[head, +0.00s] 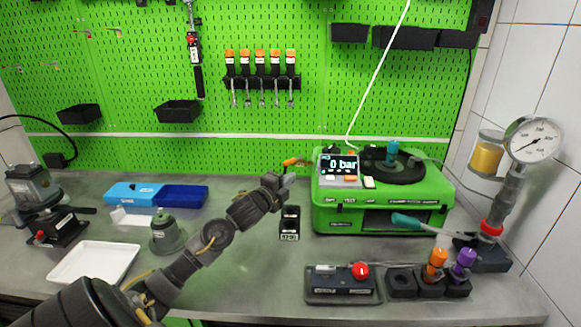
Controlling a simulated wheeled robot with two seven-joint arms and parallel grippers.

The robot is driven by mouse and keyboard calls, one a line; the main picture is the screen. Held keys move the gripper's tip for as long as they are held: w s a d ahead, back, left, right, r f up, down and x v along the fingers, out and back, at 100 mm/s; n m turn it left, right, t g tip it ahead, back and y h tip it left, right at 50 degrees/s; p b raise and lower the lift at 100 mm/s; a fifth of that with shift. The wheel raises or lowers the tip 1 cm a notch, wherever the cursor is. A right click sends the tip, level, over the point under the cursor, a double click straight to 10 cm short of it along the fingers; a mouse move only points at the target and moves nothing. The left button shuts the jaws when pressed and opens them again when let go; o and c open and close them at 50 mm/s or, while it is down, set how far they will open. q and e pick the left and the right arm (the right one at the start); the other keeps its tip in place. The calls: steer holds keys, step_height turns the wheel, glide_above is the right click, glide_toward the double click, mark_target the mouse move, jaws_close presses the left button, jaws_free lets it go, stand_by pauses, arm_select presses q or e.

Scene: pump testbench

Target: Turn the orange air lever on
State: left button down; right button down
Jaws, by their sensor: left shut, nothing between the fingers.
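The orange air lever (291,161) sticks out at the upper left of the green pump testbench (335,215). The testbench display (338,164) reads "0 bar". My left arm reaches in from the lower left. My left gripper (288,180) is shut and empty, just below the orange lever and left of the testbench. I cannot tell whether the fingertips touch the lever. My right gripper is not in view.
A small black block (289,223) stands below my gripper. A black box with a red knob (360,271) sits at the front. A pressure gauge (534,140) stands at right. Blue trays (180,196), a white tray (94,262) and a grey-green pump part (167,236) lie left.

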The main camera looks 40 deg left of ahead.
mark_target(293, 160)
arm_select(q)
steer(key=w+a+p, duration=0.2)
steer(key=w+a, duration=0.2)
steer(key=w, duration=0.1)
steer(key=shift+w+a+p, duration=0.15)
steer(key=shift+a+p, duration=0.1)
steer(key=shift+p, duration=0.05)
